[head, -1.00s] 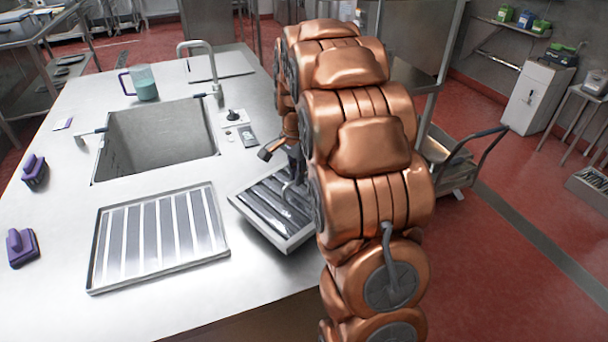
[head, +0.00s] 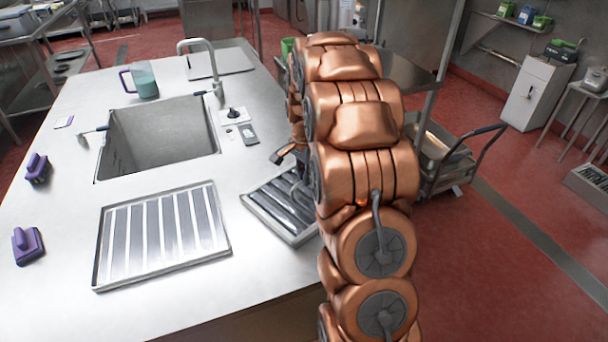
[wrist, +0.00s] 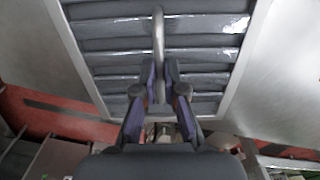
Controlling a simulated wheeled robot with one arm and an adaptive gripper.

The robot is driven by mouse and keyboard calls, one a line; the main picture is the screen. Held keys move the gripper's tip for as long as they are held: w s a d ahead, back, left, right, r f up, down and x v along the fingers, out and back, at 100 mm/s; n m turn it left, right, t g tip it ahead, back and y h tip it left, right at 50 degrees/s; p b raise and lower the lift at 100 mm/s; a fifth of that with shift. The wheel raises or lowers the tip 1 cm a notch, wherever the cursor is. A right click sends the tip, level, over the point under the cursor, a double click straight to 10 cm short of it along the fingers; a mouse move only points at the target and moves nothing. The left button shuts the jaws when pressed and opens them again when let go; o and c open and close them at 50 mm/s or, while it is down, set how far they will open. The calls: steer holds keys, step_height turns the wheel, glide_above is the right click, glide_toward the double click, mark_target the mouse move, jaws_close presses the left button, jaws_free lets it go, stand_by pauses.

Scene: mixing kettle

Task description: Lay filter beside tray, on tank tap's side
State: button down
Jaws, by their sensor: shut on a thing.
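The filter (head: 284,206), a dark slatted panel in a metal frame, is at the counter's right side in the head view, right of the tray and apart from it. My arm hides its right part. In the wrist view the filter (wrist: 195,55) fills the upper middle, with a curved bar handle. My gripper (wrist: 160,88) is shut on this handle. I cannot tell whether the filter touches the counter. The tray (head: 162,236), shallow and striped, lies flat on the counter in front of the sink. A tap (head: 92,132) is at the sink's left edge; a tall tap (head: 215,75) stands behind.
The sink (head: 158,138) is open behind the tray. Purple-handled scrubbers (head: 28,245) lie at the left, a jug (head: 143,82) at the back. The counter (head: 60,205) is bare between scrubbers and tray. A trolley (head: 450,160) stands on the red floor at right.

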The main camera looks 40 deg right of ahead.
steer(key=c, duration=1.7)
jaws_free()
steer(key=shift+f, duration=0.1)
steer(key=o, duration=0.4)
steer(key=shift+o, duration=0.2)
step_height(320, 180, up, 12)
steer(key=b, duration=0.2)
steer(key=shift+b, duration=0.3)
